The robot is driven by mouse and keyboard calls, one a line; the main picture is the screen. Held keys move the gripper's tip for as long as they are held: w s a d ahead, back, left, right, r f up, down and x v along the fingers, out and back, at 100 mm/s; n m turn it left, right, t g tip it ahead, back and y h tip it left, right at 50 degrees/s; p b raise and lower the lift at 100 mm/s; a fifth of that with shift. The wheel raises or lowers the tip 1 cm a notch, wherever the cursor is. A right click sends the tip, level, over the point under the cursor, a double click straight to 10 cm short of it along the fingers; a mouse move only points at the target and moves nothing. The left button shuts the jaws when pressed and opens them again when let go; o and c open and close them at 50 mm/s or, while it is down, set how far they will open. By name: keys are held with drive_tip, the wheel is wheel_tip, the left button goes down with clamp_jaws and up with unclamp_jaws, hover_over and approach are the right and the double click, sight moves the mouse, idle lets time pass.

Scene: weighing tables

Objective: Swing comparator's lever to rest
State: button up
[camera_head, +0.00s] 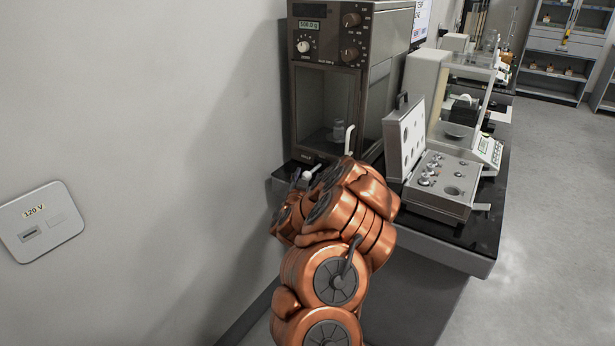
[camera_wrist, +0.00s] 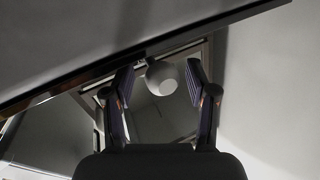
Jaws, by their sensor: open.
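The comparator (camera_head: 378,75) is a tall dark brown balance with dials, a small display and a glass-fronted chamber, at the back of the black table. A pale round knob (camera_head: 307,175) shows low at its front left, likely the lever's end. In the wrist view a pale round knob (camera_wrist: 162,78) sits between the fingertips of my gripper (camera_wrist: 160,80). The fingers are open, with a visible gap on the right side; contact on the left cannot be told. In the head view my copper arm hides most of the gripper and the comparator's lower front.
An open grey weight case (camera_head: 440,207) stands on the black table (camera_head: 480,240) to the right. A white balance (camera_head: 425,75) stands behind it. The wall with a 120 V outlet plate (camera_head: 40,222) is close on the left. Open floor lies at the right.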

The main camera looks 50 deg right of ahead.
drive_tip(key=v, duration=0.6)
drive_tip(key=shift+f, duration=0.1)
idle(0.6)
